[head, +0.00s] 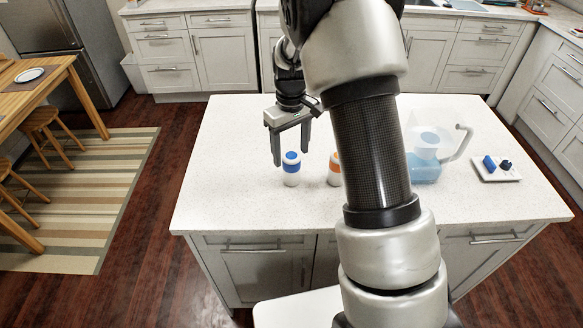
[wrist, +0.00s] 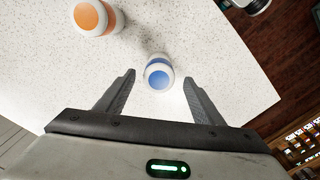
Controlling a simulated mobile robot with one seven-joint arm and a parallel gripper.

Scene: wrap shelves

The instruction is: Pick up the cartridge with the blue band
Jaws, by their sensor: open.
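The cartridge with the blue band (head: 291,170) is a small white cylinder with a blue top and band, standing upright on the white counter. It also shows in the wrist view (wrist: 158,74), seen from above, between and just beyond the fingertips. My gripper (head: 290,161) is open and empty above the counter, with its fingers pointing down, close to the cartridge. In the wrist view the fingers (wrist: 160,76) spread to either side of the blue cartridge, apparently without touching it.
A cartridge with an orange band (head: 334,170) stands to the right, partly hidden by my arm. Farther right are a clear pitcher (head: 425,165) with blue liquid and a white tray (head: 496,174) holding small blue pieces. The counter (head: 225,165) left of the blue cartridge is clear.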

